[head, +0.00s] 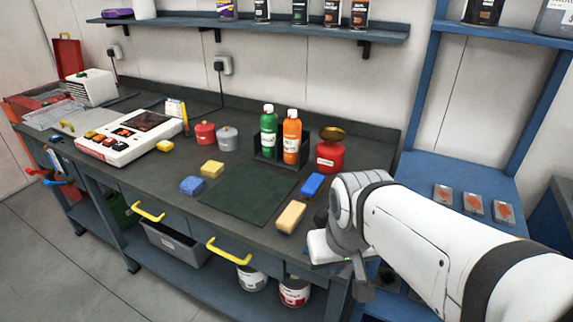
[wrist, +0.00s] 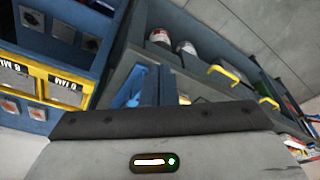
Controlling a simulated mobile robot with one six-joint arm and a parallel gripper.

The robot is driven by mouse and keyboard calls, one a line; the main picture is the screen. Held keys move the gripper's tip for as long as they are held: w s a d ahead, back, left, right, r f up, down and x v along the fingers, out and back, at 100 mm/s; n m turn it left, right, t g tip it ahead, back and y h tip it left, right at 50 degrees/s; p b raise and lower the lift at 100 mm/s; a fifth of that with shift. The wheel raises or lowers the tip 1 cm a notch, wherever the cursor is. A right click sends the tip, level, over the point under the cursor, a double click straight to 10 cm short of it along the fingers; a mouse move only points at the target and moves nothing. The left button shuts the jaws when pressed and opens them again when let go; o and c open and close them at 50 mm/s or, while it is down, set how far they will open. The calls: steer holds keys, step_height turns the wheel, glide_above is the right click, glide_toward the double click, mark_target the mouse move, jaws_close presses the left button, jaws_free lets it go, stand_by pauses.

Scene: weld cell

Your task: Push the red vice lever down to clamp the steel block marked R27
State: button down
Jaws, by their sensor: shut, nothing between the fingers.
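I cannot make out a vice or the steel block marked R27 in either view. Small red and blue handles (head: 58,180) show at the bench's far left end, too small to identify as the vice lever. My gripper (wrist: 152,120) shows as a grey body across the bottom of the wrist view; it is shut and holds nothing. In the head view my arm reaches in from the right, with its wrist end at the bench's front right corner, well away from those handles. The fingertips are hidden there.
The dark bench (head: 150,182) carries a green mat (head: 245,192), sponges, green and orange bottles (head: 291,137), a red can (head: 330,157) and a white control panel (head: 130,132). Yellow drawer handles (head: 229,251) stick out in front. Yellow-fronted bins (wrist: 62,88) stand left in the wrist view.

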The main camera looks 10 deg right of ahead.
steer(key=shift+w+d+r, duration=0.1)
steer(key=shift+w, duration=0.05)
steer(key=w+r+g+p, duration=0.1)
steer(key=w+r+p, duration=0.2)
steer(key=w+p, duration=0.1)
steer(key=w+r+n+g+p, duration=0.1)
steer(key=w+r+p, duration=0.2)
steer(key=w+p, duration=0.2)
steer(key=w+r+g+p, duration=0.1)
steer(key=w+r+p, duration=0.2)
steer(key=w+p, duration=0.1)
steer(key=shift+w+d+n+g, duration=0.25)
steer(key=shift+d+n+g, duration=0.15)
steer(key=shift+w+f+p, duration=0.1)
steer(key=shift+w+p, duration=0.25)
steer(key=shift+f, duration=0.1)
